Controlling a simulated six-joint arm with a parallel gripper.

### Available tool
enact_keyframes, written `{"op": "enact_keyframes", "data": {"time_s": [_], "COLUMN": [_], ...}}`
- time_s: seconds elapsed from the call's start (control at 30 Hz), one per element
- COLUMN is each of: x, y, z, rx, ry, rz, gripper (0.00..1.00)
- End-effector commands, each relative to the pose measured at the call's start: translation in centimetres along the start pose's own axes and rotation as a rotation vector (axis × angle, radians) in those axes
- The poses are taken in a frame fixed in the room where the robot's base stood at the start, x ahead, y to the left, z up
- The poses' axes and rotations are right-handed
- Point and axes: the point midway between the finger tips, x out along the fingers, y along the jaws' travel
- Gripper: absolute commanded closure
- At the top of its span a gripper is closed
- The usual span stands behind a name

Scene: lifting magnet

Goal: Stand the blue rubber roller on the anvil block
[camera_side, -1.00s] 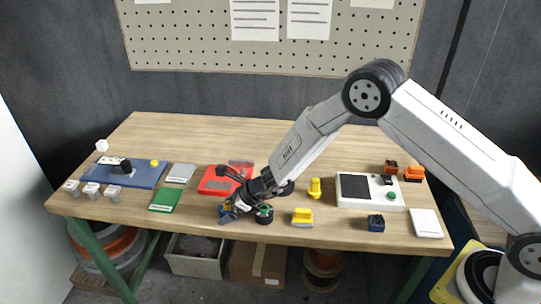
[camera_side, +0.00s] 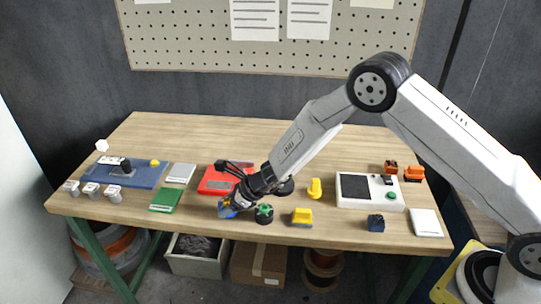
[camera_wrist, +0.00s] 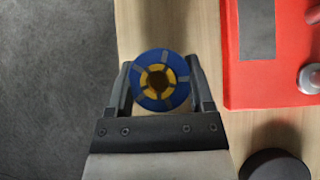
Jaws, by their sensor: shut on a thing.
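The blue rubber roller (camera_wrist: 160,54) shows in the wrist view as a blue ring with grey bars and a yellow inner ring around a dark centre. My gripper (camera_wrist: 160,85) has one finger on each side of it and is shut on it. In the side view the roller (camera_side: 227,210) is a small blue patch at the tip of my gripper (camera_side: 230,204), near the front edge of the bench. The jaws partly hide it, and I cannot tell its height above the top. I cannot tell for sure which thing is the anvil block.
A red case (camera_side: 213,182) lies just behind my gripper. A green booklet (camera_side: 165,200) lies to the left.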

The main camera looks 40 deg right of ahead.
Motion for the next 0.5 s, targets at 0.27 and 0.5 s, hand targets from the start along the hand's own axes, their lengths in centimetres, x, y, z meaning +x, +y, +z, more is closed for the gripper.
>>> {"op": "enact_keyframes", "data": {"time_s": [0.27,0.5], "x": [-2.9,-6.3], "y": [0.6,1.8], "z": [1.5,2.1], "rx": [-0.001,0.000], "ry": [-0.003,-0.004], "rz": [-0.001,-0.001], "gripper": [1.00,1.00]}}
